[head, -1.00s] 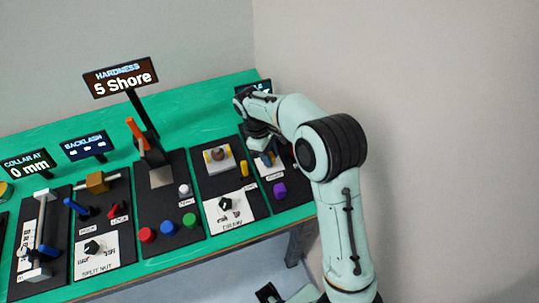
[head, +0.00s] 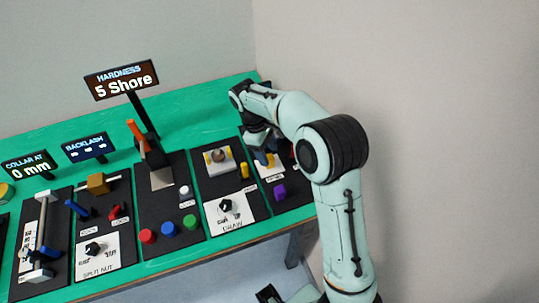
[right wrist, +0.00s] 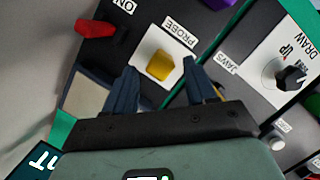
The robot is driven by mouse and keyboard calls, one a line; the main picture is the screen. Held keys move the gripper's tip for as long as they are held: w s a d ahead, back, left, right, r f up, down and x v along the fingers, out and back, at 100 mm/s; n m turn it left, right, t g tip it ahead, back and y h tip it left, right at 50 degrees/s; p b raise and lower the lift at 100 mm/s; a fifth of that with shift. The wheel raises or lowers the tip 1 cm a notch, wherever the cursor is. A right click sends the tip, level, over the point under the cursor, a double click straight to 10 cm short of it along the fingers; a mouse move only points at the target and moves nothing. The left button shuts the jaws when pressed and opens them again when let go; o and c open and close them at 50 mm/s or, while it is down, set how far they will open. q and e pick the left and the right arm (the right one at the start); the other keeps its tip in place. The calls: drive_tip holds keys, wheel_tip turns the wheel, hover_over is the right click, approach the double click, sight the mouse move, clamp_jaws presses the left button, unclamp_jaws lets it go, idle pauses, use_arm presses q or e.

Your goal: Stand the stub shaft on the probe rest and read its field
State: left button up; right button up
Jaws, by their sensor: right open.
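A short yellow-orange piece, which looks like the stub shaft (right wrist: 160,66), stands on the white pad labelled PROBE, the probe rest (right wrist: 150,42), in the right wrist view. In the head view the piece (head: 270,159) shows small below my wrist. My right gripper (right wrist: 161,70) is open. Its two dark blue fingers are on either side of the piece in the picture, with gaps to it. I cannot tell how far above the pad the fingertips are. In the head view my right gripper (head: 262,143) is partly hidden by its arm.
A red lever (right wrist: 96,29) marked ON is beside the rest, and a purple knob (head: 279,192) is in front of it. The draw station with its dial (head: 226,205) is to the left. The hardness display (head: 121,80) reads 5 Shore. A wall is close on the right.

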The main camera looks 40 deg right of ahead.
use_arm(q)
drive_tip(key=shift+w+r+p, duration=0.3)
drive_tip(key=shift+r+p, duration=0.1)
drive_tip(key=shift+r, duration=0.15)
drive_tip(key=shift+w+r+p, duration=0.3)
drive_tip(key=shift+r+p, duration=0.1)
drive_tip(key=shift+r, duration=0.15)
use_arm(e)
drive_tip(key=v, duration=0.9)
drive_tip(key=shift+w, duration=0.1)
